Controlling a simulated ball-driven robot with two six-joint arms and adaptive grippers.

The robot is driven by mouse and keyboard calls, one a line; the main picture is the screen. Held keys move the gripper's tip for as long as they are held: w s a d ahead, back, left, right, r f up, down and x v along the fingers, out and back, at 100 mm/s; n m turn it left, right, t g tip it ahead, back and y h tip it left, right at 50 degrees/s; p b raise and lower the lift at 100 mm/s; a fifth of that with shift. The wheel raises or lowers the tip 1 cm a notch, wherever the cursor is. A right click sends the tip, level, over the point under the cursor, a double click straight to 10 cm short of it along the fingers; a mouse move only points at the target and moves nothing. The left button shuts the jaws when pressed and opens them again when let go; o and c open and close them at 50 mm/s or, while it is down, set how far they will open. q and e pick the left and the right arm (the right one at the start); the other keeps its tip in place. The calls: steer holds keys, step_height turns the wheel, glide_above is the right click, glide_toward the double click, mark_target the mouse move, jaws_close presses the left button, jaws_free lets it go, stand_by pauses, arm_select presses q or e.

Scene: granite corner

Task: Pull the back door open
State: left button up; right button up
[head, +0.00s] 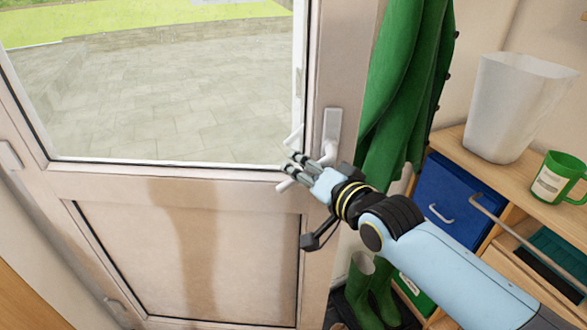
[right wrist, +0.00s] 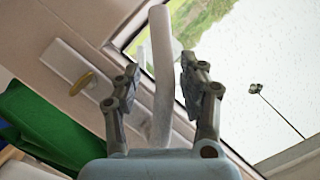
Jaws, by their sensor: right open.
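The back door (head: 190,188) is a pale framed door with a large glass pane above and a solid panel below. It looks shut. Its pale handle plate (head: 332,128) is on the right stile, also visible in the right wrist view (right wrist: 70,62). My right gripper (head: 289,161) is open at the handle, partly hiding the lever in the head view. In the right wrist view, the lever (right wrist: 161,80) stands between my two spread fingers, with gaps visible on both sides. My left gripper is not in view.
A green coat (head: 395,90) hangs just right of the door, above green boots (head: 370,290). A wooden shelf unit (head: 465,150) at the right bears a white bin (head: 515,105) and a green mug (head: 555,180). Paving shows through the glass.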

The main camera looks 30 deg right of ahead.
steer(key=v, duration=0.7)
steer(key=shift+a+r, duration=0.1)
steer(key=shift+a, duration=0.05)
steer(key=shift+w, duration=0.1)
